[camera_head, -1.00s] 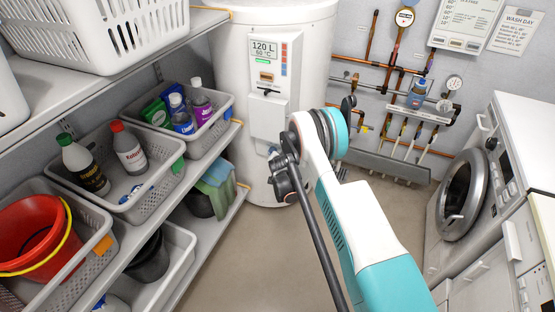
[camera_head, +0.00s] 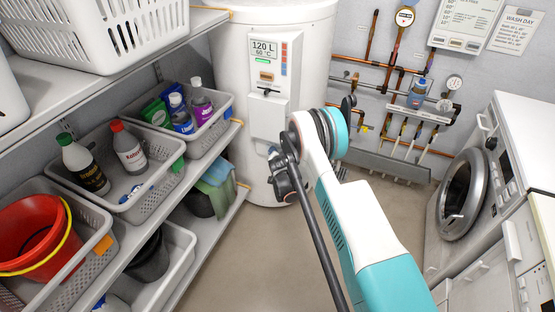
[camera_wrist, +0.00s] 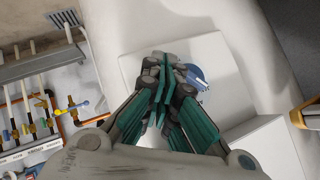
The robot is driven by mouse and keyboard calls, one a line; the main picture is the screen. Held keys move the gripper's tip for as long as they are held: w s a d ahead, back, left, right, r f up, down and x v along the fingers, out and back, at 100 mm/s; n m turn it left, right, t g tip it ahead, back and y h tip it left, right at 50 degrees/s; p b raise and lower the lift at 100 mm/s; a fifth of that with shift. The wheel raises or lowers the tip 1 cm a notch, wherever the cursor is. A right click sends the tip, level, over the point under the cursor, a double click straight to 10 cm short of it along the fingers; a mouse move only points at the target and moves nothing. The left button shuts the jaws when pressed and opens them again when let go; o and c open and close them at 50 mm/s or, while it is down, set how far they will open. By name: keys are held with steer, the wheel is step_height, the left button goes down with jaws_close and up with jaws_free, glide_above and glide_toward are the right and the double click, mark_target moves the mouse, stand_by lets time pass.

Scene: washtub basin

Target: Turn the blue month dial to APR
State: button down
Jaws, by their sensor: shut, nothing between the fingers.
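A blue round part (camera_wrist: 197,73), which looks like the month dial, shows in the wrist view on the face of a white box (camera_wrist: 212,103). My gripper's fingers partly cover it, and I cannot read any month marks. My gripper (camera_wrist: 166,62) is shut and empty, its green-sided fingers together just left of the blue part. I cannot tell whether they touch it.
The white water heater (camera_head: 230,80) stands at the back. Shelves with grey bins (camera_head: 140,205) line the left. Copper pipes and valves (camera_head: 400,122) run along the back wall, right of my arm. A washing machine (camera_head: 480,165) stands at the right. Floor between is clear.

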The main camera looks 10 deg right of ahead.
steer(key=shift+r, duration=0.15)
stand_by(0.3)
steer(key=shift+r, duration=0.7)
steer(key=shift+s, duration=0.15)
